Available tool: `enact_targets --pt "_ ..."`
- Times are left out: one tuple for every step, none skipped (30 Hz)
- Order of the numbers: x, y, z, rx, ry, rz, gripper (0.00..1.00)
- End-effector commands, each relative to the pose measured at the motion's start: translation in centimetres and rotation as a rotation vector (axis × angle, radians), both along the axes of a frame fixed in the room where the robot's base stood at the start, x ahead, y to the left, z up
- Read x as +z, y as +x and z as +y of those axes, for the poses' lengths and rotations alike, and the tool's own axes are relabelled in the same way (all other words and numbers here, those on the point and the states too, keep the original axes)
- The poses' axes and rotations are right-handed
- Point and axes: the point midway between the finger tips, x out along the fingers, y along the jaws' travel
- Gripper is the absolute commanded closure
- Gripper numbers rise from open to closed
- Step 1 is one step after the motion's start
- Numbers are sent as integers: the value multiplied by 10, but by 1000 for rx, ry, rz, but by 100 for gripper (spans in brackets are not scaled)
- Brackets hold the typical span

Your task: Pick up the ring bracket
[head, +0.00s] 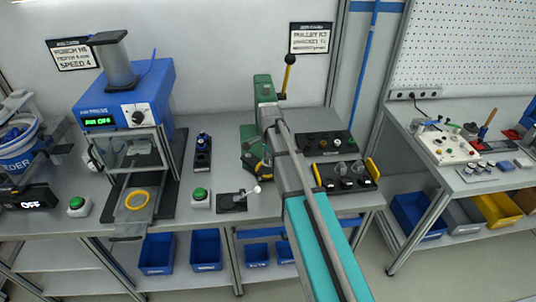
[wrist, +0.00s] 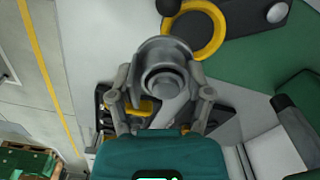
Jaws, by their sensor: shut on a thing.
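In the wrist view, the ring bracket (wrist: 165,52) is a grey part with a round collar. My gripper (wrist: 162,80) has one finger on each side of it and is shut on it. The bracket hides part of the bench beneath. In the head view, my arm reaches up to the green press (head: 263,92), and I cannot make out the bracket there.
A yellow ring (wrist: 222,42) on a dark base lies just beyond the bracket in the wrist view. The blue press (head: 148,88) stands left.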

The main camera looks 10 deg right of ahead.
Motion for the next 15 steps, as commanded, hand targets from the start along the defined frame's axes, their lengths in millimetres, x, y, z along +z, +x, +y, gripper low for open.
enact_targets --pt "11 -7 0 0 0 0 92" --pt "14 -9 0 0 0 0 92" --pt "17 -19 0 0 0 0 92" --pt "19 -26 0 0 0 0 92" --pt "21 -32 0 0 0 0 92" --pt "25 -40 1 0 0 0 92" --pt "27 -45 1 0 0 0 92" --pt "29 -51 1 0 0 0 92" --pt "32 -57 1 0 0 0 92" --pt "34 -62 1 0 0 0 92" --pt "36 -66 1 0 0 0 92" --pt "38 -72 1 0 0 0 92" --pt "40 -75 1 0 0 0 92" --pt "41 -79 1 0 0 0 92" --pt "43 -83 1 0 0 0 92"
